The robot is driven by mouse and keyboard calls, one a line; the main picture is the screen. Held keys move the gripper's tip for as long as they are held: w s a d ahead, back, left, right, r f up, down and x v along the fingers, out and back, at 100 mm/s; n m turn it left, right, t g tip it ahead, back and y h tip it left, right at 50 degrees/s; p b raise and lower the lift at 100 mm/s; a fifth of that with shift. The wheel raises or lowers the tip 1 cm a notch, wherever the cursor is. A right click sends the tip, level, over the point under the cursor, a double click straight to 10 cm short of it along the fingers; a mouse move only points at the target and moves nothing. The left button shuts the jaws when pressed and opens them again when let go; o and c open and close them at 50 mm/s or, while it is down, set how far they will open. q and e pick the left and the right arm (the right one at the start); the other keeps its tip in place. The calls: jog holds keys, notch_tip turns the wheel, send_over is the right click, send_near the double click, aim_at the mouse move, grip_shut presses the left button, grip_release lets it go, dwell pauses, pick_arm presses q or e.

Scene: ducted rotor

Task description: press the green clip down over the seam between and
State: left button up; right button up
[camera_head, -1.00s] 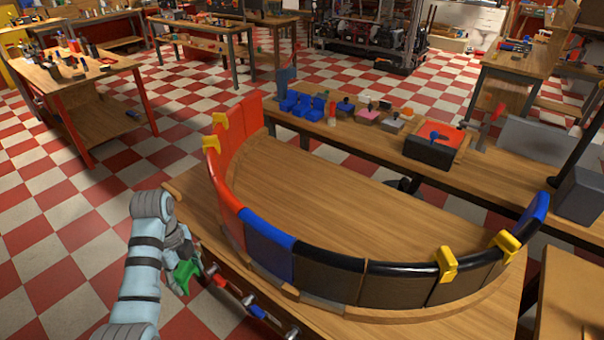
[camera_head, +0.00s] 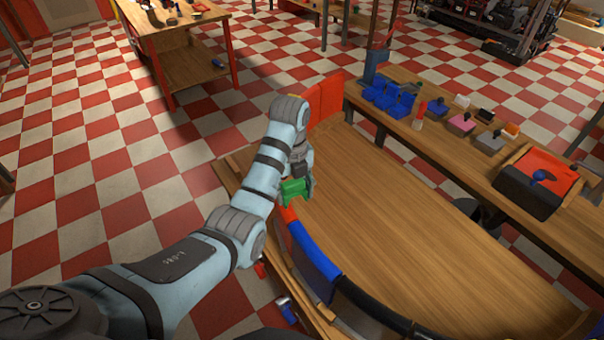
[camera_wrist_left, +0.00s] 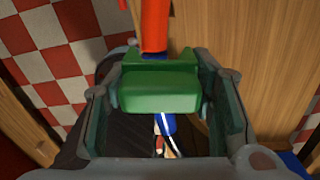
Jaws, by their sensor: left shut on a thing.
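My left gripper (camera_head: 303,189) is shut on the green clip (camera_head: 293,189). It holds the clip above the curved duct wall, near where the red part meets the blue part. In the left wrist view the clip (camera_wrist_left: 160,88) sits between the two fingers. A red rim piece (camera_wrist_left: 155,25) shows beyond it and a blue piece (camera_wrist_left: 165,124) below it. The duct has red panels (camera_head: 324,99), a blue segment (camera_head: 314,262) and a black segment (camera_head: 372,312). My arm hides part of the red wall. I cannot tell whether the clip touches the rim. My right gripper is not in view.
The wooden bench (camera_head: 410,235) inside the curve is clear. A second bench at the right holds blue bins (camera_head: 389,98), small coloured boxes (camera_head: 461,122) and a black-and-red case (camera_head: 537,181). Tools hang along the near bench edge (camera_head: 287,311).

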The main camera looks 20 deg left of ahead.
pick_arm(q)
jog(key=s+r, duration=0.1)
jog(key=s, duration=0.2)
jog(key=b, duration=0.1)
send_over(294, 219)
notch_tip(294, 219, down, 5)
jog(key=shift+r, duration=0.1)
jog(key=f, duration=0.1)
jog(key=s+f+b, duration=0.1)
jog(key=f, duration=0.1)
jog(key=shift+d+f, duration=0.2)
jog(key=shift+f, duration=0.4)
jog(key=shift+w+a+f+b, duration=0.1)
jog(key=shift+w+f+b, duration=0.2)
jog(key=shift+f, duration=0.25)
jog(key=shift+s, duration=0.1)
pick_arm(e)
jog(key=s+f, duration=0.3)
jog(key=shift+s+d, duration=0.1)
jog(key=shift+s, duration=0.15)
pick_arm(q)
jog(key=shift+r, duration=0.1)
